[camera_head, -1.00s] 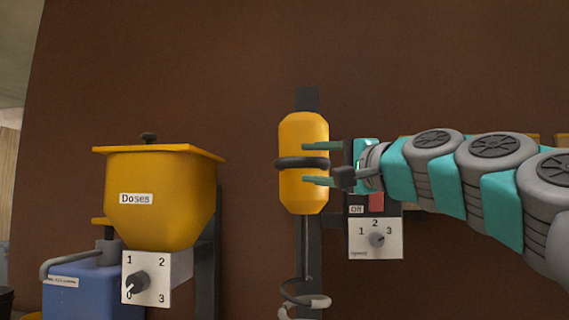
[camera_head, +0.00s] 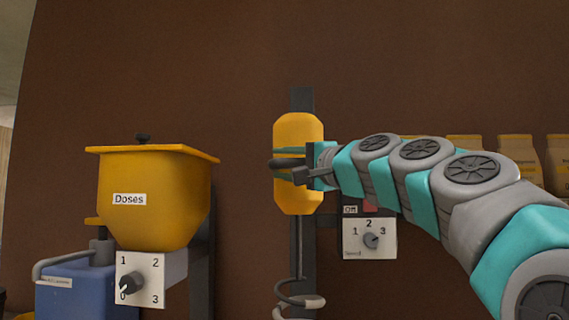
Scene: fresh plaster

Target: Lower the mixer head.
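The mixer head is a yellow rounded body (camera_head: 298,128) on a dark upright rail (camera_head: 302,99). A black grip bar (camera_head: 287,163) crosses its middle, and a whisk (camera_head: 299,293) hangs below on a thin shaft. My gripper (camera_head: 288,164) reaches in from the right in front of the head. The gripper's palm hides part of the head's right side.
A yellow "Doses" hopper (camera_head: 150,208) with a dial (camera_head: 133,282) stands at left, above a blue container (camera_head: 75,290). A speed dial panel (camera_head: 369,239) with a red switch (camera_head: 370,206) is right of the rail, below my arm.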

